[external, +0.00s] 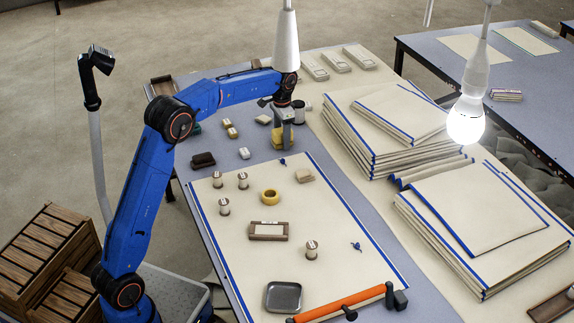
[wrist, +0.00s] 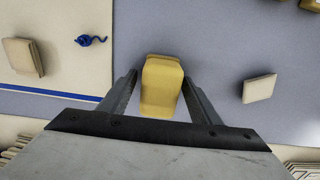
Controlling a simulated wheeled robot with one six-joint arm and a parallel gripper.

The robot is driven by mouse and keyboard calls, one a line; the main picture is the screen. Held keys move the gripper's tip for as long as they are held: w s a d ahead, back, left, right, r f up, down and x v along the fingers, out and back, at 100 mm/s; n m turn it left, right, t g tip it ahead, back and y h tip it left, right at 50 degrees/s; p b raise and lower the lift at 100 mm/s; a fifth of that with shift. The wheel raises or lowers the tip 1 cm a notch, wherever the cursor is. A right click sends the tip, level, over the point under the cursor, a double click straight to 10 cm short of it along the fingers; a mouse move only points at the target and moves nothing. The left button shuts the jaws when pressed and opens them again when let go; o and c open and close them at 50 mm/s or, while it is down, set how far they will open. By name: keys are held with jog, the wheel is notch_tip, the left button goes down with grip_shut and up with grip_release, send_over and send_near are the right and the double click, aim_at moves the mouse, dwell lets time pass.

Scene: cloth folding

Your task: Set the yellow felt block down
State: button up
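The yellow felt block (external: 283,141) is under my gripper (external: 285,124) at the far part of the table in the external view. In the wrist view the block (wrist: 162,88) lies between the two fingertips of my gripper (wrist: 160,78). The fingers are close against its sides, and my gripper looks shut on it. The block is over the grey-blue table top (wrist: 210,45), just beyond the blue-edged cream cloth. Its underside is hidden, so I cannot tell whether it touches the table.
A pale block (wrist: 259,88) lies to the right in the wrist view, with a blue knotted thread (wrist: 90,40) and a tan block (wrist: 22,57) to the left. Stacks of cream cloth (external: 385,125) stand to the right. A lamp bulb (external: 465,122) hangs over them.

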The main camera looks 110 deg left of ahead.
jog(key=shift+r, duration=0.1)
notch_tip(320, 180, up, 12)
jog(key=shift+r, duration=0.1)
dwell(0.6)
jog(key=w+d+r+m, duration=0.15)
jog(key=w+d, duration=0.35)
jog(key=d, duration=0.6)
jog(key=w+d+r+m+t+y, duration=0.15)
jog(key=w+d, duration=0.35)
jog(key=d, duration=0.5)
jog(key=w+d+r, duration=0.3)
jog(key=w+d, duration=0.2)
jog(key=d, duration=0.6)
jog(key=d+f+m, duration=0.1)
jog(key=d, duration=1.2)
jog(key=s+d+f+m+t, duration=0.1)
jog(key=s+d+f, duration=0.25)
jog(key=d, duration=0.55)
jog(key=s+d+f+m+t, duration=0.15)
jog(key=s+d, duration=0.25)
jog(key=d, duration=0.5)
jog(key=s+d+f+m+h, duration=0.1)
jog(key=s+d+f+m, duration=0.1)
jog(key=s+d+f, duration=1)
jog(key=shift+s+d+f+t, duration=0.2)
jog(key=shift+s+d+t, duration=0.1)
jog(key=shift+s+t, duration=0.15)
